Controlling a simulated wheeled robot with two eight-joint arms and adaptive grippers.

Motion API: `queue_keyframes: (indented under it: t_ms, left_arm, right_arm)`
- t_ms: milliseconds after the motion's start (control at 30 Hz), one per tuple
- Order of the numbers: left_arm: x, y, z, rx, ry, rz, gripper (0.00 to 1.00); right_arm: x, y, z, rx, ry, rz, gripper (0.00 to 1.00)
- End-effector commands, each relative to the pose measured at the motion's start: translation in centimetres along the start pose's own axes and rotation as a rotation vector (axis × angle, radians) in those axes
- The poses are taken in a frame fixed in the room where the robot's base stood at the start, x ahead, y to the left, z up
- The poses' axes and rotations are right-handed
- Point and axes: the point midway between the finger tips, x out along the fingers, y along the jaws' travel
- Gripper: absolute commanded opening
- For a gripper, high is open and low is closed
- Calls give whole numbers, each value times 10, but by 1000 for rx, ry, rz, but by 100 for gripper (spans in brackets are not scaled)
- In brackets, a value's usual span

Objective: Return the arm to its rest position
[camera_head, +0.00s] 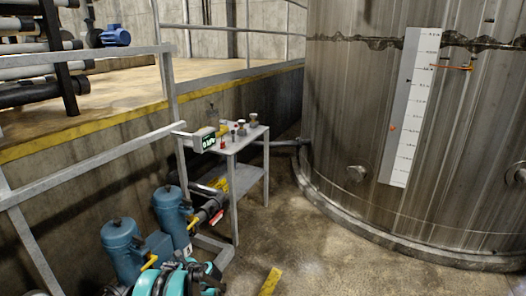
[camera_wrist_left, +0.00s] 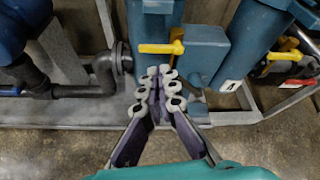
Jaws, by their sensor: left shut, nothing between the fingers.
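My left gripper (camera_head: 185,279) is at the bottom edge of the head view, partly cut off, with teal and dark parts showing. In the left wrist view its fingers (camera_wrist_left: 168,88) come together at the grey pads, with nothing seen between them. The fingers are in front of a blue pump unit (camera_wrist_left: 190,60) with a yellow valve handle (camera_wrist_left: 165,47). I cannot tell whether they touch it. My right gripper is in neither view.
Blue filter housings (camera_head: 122,250) stand just left of my gripper, with pipes around them. A metal table (camera_head: 245,137) with a green display (camera_head: 208,142) is behind. A large steel tank (camera_head: 350,120) fills the right. Railings (camera_head: 95,166) run along the left.

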Motion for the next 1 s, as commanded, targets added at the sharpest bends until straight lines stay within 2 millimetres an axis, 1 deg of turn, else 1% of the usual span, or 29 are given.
queue_keyframes:
  t_ms: [33,133,233,367,500,567,600,767,800,867,900,1000]
  left_arm:
    - [-16,-3,16,-71,37,-5,0]
    - [-49,-5,41,-237,123,-6,0]
    - [-83,-2,62,-403,209,5,0]
    - [-130,11,85,-617,320,34,0]
    - [-183,34,102,-846,437,87,0]
    - [-205,46,107,-944,486,116,0]
    - [-220,55,110,-1008,518,138,0]
    - [-277,95,112,-1262,642,245,0]
    - [-291,106,111,-1325,673,277,0]
    - [-310,122,108,-1417,716,329,0]
    - [-323,133,105,-1478,744,367,0]
    - [-352,159,96,-1620,808,463,0]
  right_arm:
    - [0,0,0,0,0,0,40]
    - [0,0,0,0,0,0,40]
    - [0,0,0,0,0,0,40]
    - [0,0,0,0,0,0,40]
    - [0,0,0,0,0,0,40]
    - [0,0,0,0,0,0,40]
    - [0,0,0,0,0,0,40]
    - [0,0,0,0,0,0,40]
    - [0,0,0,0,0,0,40]
    - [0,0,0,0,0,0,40]
    - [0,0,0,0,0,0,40]
    - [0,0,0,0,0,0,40]
